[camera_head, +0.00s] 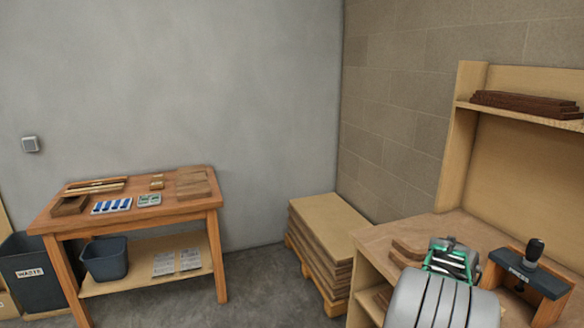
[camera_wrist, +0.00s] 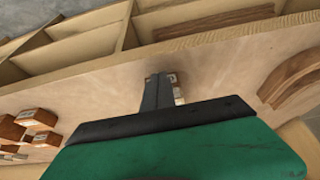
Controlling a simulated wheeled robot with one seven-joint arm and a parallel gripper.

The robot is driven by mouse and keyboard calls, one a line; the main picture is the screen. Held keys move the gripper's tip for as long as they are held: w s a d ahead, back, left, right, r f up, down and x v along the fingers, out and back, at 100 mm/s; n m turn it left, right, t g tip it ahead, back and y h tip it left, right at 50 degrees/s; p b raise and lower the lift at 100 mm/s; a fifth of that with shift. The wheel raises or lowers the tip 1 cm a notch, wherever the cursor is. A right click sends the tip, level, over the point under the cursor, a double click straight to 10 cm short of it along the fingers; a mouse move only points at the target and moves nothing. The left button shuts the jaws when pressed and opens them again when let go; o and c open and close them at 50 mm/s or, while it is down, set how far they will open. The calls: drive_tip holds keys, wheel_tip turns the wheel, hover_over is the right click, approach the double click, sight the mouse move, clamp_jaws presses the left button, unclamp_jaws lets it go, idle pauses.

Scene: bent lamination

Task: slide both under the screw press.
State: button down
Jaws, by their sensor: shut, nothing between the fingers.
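The screw press (camera_head: 530,268) stands on the workbench at the right in the head view, with a dark crossbar, a black knob and wooden sides. My gripper (camera_head: 452,258) is left of it, over the bench, partly hidden by my arm. In the wrist view my gripper (camera_wrist: 158,92) has its dark fingers together, pointing at the bench top, with nothing held. Curved wooden pieces (camera_head: 408,249) lie on the bench left of my gripper. A curved wooden piece (camera_wrist: 292,74) also shows at the right in the wrist view, apart from the fingers. I cannot tell which pieces "both" means.
Small labelled wooden blocks (camera_wrist: 35,118) lie at the left in the wrist view. A shelf with dark strips (camera_head: 525,103) is above the bench. A sheet stack (camera_head: 325,222) and a side table (camera_head: 130,220) stand further left.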

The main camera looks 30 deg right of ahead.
drive_tip(key=shift+s+d+p, duration=0.4)
drive_tip(key=shift+d+p, duration=0.2)
drive_tip(key=shift+d, duration=1.9)
drive_tip(key=shift+s+d+p, duration=0.4)
drive_tip(key=shift+d+p, duration=0.25)
drive_tip(key=shift+d, duration=1.9)
drive_tip(key=shift+s+d+p, duration=0.4)
drive_tip(key=shift+d+p, duration=0.2)
drive_tip(key=shift+d, duration=1.9)
drive_tip(key=shift+w+a+b, duration=0.2)
drive_tip(key=shift+a+b, duration=0.35)
drive_tip(key=shift+a, duration=0.45)
drive_tip(key=shift+w+a+b, duration=0.15)
drive_tip(key=shift+a+b, duration=0.4)
drive_tip(key=shift+a, duration=0.45)
drive_tip(key=shift+p+v, duration=1.75)
drive_tip(key=shift+v, duration=2.55)
drive_tip(key=shift+s+d, duration=0.1)
drive_tip(key=shift+d, duration=0.1)
